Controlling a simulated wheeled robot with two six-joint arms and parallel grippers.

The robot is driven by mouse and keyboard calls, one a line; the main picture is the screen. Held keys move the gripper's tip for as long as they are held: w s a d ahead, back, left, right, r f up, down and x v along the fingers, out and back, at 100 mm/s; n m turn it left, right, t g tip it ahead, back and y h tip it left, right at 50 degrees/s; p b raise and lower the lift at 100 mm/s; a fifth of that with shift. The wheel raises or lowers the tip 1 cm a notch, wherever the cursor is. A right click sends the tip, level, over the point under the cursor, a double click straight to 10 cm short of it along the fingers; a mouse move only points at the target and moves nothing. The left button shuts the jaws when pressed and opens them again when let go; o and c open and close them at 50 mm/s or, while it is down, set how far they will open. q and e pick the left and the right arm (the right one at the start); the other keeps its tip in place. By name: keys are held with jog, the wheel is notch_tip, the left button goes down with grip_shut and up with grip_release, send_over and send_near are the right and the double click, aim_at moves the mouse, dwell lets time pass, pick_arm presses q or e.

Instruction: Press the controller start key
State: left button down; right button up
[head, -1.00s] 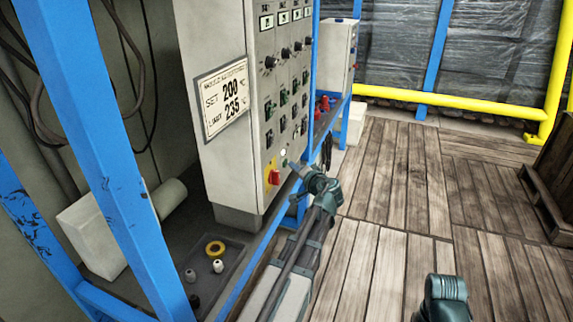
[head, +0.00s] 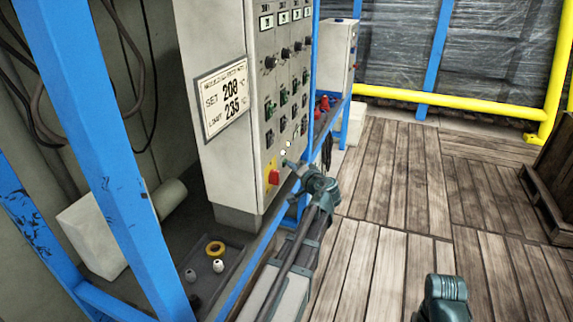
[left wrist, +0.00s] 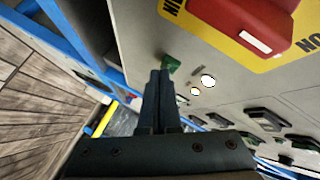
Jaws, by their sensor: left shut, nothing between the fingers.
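The controller (head: 222,150) is a tall grey cabinet with rows of knobs and switches. My left gripper (head: 287,163) is shut and empty, its tips at the lower part of the panel. In the left wrist view, a green key (left wrist: 171,64) shows right at the fingertips (left wrist: 160,73); I cannot tell whether they touch it or press it in. Two bright white lamps (left wrist: 208,81) show beside the green key. A red switch (head: 274,177) on a yellow plate is close to the tips; it also shows large in the left wrist view (left wrist: 262,22).
Blue frame posts (head: 112,140) stand at the left and around the controller. A smaller grey box (head: 338,52) stands behind. The plank floor (head: 400,190) at the right is mostly open.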

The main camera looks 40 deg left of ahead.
pick_arm(q)
jog(key=shift+d, duration=0.1)
jog(key=shift+w+d, duration=0.2)
jog(key=shift+d, duration=0.4)
jog(key=shift+d, duration=0.1)
jog(key=d, duration=0.2)
jog(key=w+d, duration=0.1)
jog(key=d, duration=0.1)
jog(key=shift+d, duration=0.35)
dwell(0.7)
